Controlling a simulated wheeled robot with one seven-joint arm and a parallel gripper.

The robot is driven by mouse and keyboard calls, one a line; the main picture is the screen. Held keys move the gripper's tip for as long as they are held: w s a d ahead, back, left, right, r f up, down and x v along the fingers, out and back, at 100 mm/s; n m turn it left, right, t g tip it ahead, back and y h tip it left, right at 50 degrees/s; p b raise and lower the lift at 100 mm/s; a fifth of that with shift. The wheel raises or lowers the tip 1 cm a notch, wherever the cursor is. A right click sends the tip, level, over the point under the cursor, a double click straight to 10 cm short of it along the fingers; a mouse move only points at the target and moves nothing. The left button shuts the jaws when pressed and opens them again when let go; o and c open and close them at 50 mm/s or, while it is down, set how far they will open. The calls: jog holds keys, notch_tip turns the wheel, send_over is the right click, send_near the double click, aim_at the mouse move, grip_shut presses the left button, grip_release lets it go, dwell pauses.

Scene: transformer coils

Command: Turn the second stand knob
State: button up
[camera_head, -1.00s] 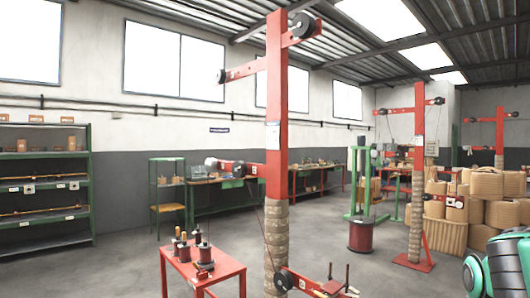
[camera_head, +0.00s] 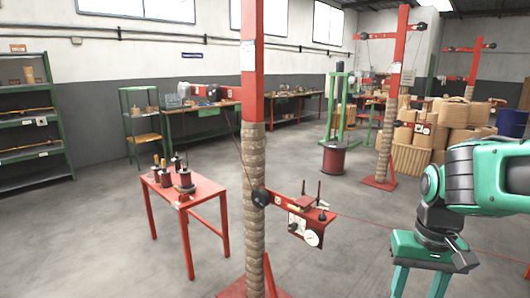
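The nearest red stand (camera_head: 251,70) rises left of centre, its lower post wrapped in tan rope. It has a dark round knob (camera_head: 260,197) on its lower arm, beside a small bracket with a round dial (camera_head: 311,238). A second red stand (camera_head: 397,62) stands farther back on the right. A dark round part (camera_head: 421,26) sits at the right end of its top arm; its lower details are too small to tell. My green gripper (camera_head: 418,284) is at the lower right, pointing down. Its two fingers are apart with nothing seen between them. It is apart from both stands.
A red table (camera_head: 205,186) with small coils stands left of the near stand. A dark red drum (camera_head: 333,158) and tan coils (camera_head: 466,121) are at the back right. Grey floor (camera_head: 345,200) is open between the stands.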

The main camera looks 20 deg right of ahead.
jog(key=w+d+f+n+g+h, duration=0.1)
jog(key=w+d+f+n+h, duration=0.15)
jog(key=w, duration=0.35)
jog(key=w+d+f+n+g+h, duration=0.1)
jog(key=w+d+f+n, duration=0.1)
jog(key=w+n, duration=0.3)
jog(key=n+t+h, duration=1.1)
jog(key=n+h, duration=0.1)
jog(key=n, duration=1.1)
send_near(291, 228)
jog(key=x, duration=0.8)
jog(key=shift+s, duration=0.1)
jog(key=c, duration=1.1)
